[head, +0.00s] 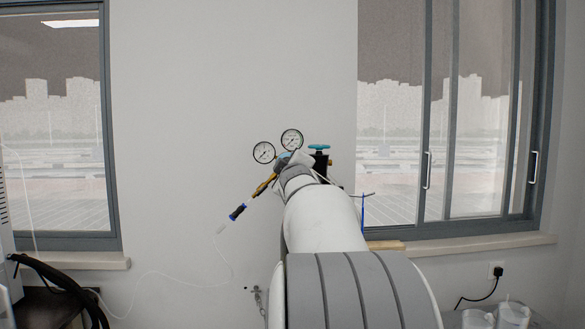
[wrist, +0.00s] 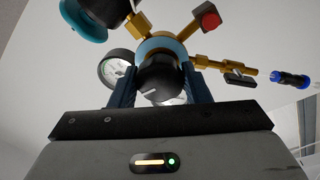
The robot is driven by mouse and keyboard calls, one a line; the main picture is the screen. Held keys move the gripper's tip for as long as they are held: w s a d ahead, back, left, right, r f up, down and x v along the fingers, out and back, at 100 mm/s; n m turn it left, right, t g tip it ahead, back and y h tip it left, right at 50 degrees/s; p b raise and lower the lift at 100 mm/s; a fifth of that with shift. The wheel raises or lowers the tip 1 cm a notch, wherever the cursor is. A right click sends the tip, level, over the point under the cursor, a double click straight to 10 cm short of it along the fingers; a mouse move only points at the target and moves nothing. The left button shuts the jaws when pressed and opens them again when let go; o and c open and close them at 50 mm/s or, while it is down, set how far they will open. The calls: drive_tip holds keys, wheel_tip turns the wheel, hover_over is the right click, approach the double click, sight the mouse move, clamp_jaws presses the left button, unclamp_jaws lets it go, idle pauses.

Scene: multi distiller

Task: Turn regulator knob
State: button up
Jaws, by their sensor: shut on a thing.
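The regulator's black knob (wrist: 162,82), with a white mark on its face, sits in front of the teal-blue and brass regulator body (wrist: 160,44) in the wrist view. My gripper (wrist: 160,74) is shut on this knob, one dark blue finger on each side. Two round white gauges flank it; the left gauge (wrist: 117,68) shows better, the other is mostly hidden behind the knob. In the head view the left gauge (head: 264,152) and right gauge (head: 291,139) show above my arm, which hides the knob and the fingers.
A teal valve handwheel (head: 319,147) stands right of the gauges. In the wrist view a red-ended fitting (wrist: 208,18) and small lever (wrist: 240,78) lie close right of the fingers.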

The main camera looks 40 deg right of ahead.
drive_tip(key=shift+f, duration=0.1)
drive_tip(key=o, duration=1)
drive_tip(key=shift+c, duration=0.2)
drive_tip(key=v, duration=0.7)
drive_tip(key=shift+s, duration=0.35)
drive_tip(key=shift+a, duration=0.2)
